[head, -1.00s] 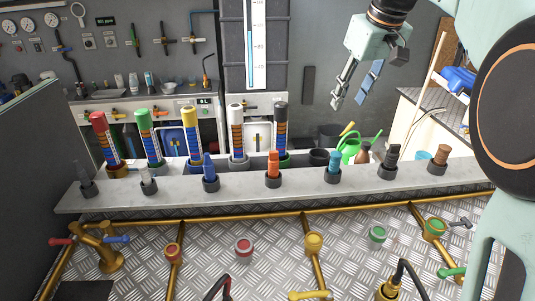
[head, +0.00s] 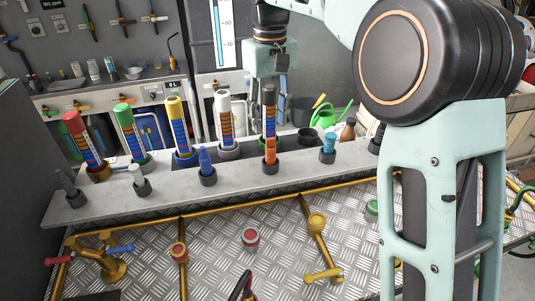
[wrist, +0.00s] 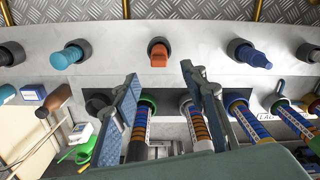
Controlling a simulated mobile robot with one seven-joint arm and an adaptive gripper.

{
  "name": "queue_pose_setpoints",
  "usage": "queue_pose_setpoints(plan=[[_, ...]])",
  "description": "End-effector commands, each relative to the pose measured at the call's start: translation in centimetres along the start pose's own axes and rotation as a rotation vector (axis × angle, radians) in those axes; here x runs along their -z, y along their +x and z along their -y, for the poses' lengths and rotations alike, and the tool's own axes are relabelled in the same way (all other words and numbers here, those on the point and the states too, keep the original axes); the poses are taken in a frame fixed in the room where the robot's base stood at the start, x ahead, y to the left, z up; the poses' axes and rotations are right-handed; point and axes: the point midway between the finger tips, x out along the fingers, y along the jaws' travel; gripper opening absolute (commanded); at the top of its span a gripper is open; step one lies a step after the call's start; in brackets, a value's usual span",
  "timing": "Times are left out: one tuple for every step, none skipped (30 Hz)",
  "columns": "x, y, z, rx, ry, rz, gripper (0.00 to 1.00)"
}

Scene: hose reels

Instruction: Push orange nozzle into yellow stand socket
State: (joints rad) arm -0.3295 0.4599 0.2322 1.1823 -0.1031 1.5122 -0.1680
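The orange nozzle (head: 270,152) stands upright in a dark holder on the grey ledge. In the wrist view the nozzle (wrist: 158,54) shows just beyond the gap between my fingertips, apart from them. My gripper (wrist: 160,72) is open and empty. In the head view my gripper (head: 271,98) hangs behind the nozzle, by the black-capped tube, its fingers partly hidden.
A blue nozzle (head: 206,162) and a teal nozzle (head: 328,144) flank the orange one on the ledge (head: 240,180). A row of capped tubes stands behind, including a black-capped one (head: 269,95).

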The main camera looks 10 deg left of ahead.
Motion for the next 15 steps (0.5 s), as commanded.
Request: queue_pose_setpoints(plan=[[-0.1, 1.0, 0.0, 0.0, 0.0, 0.002, 0.4], [-0.1, 1.5, 0.0, 0.001, 0.0, 0.003, 0.4], [-0.1, 2.0, 0.0, 0.0, 0.0, 0.001, 0.4], [-0.1, 2.3, 0.0, 0.0, 0.0, 0.001, 0.4], [-0.1, 2.6, 0.0, 0.0, 0.0, 0.001, 0.4], [-0.1, 2.9, 0.0, 0.0, 0.0, 0.0, 0.4], [0.0, 3.1, 0.0, 0.0, 0.0, -0.001, 0.4], [-0.1, 3.2, 0.0, 0.0, 0.001, -0.001, 0.4], [-0.1, 3.5, 0.0, 0.0, 0.001, 0.0, 0.4], [-0.1, 3.7, 0.0, 0.0, 0.001, 0.0, 0.4], [-0.2, 4.0, 0.0, 0.0, 0.001, 0.0, 0.4], [-0.3, 4.5, 0.0, 0.0, 0.001, 0.0, 0.4], [-0.4, 4.9, 0.0, 0.001, 0.001, 0.002, 0.4], [-0.5, 5.3, 0.0, 0.001, 0.001, 0.001, 0.4], [-0.6, 6.0, 0.0, 0.001, 0.001, 0.002, 0.4]])
